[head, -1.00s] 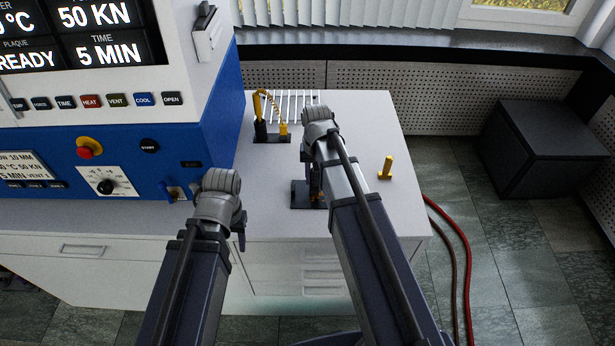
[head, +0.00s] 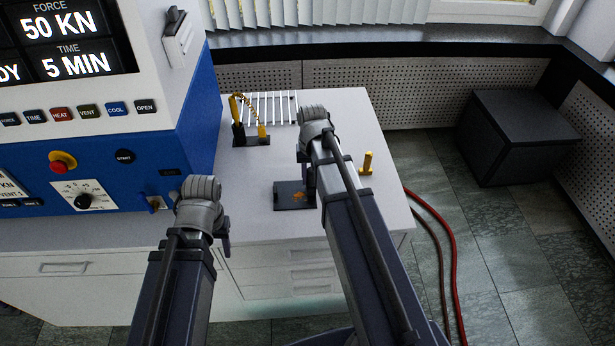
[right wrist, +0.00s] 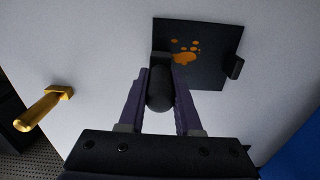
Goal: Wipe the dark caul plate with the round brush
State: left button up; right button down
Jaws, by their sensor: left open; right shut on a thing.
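The dark caul plate (head: 289,203) lies on the white worktop with an orange stain on it. The stain also shows on the plate (right wrist: 222,38) in the right wrist view, as a large blotch with several small spots. My right gripper (right wrist: 160,100) is shut on the round brush (right wrist: 159,90), whose dark rounded handle shows between the fingers. The brush is over or beside the plate's edge near the stain; whether it touches is unclear. In the head view my right arm mostly hides this gripper (head: 309,184). My left gripper (head: 225,238) hangs low at the worktop's front edge, its fingers barely visible.
A yellow upright piece (head: 367,163) stands right of the plate. A dark stand with black and yellow parts (head: 251,141) and a white rod rack (head: 272,106) are behind. The blue press (head: 110,165) is at left. Red hoses (head: 445,245) lie right of the cabinet.

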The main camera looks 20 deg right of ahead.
pick_arm(q)
notch_tip(320, 180, up, 6)
jog(key=p, duration=0.6)
pick_arm(e)
notch_tip(320, 180, up, 6)
pick_arm(q)
jog(key=shift+r, duration=0.1)
pick_arm(e)
notch_tip(320, 180, up, 3)
jog(key=p, duration=0.3)
jog(key=shift+r, duration=0.1)
pick_arm(q)
notch_tip(320, 180, up, 3)
jog(key=shift+f, duration=0.1)
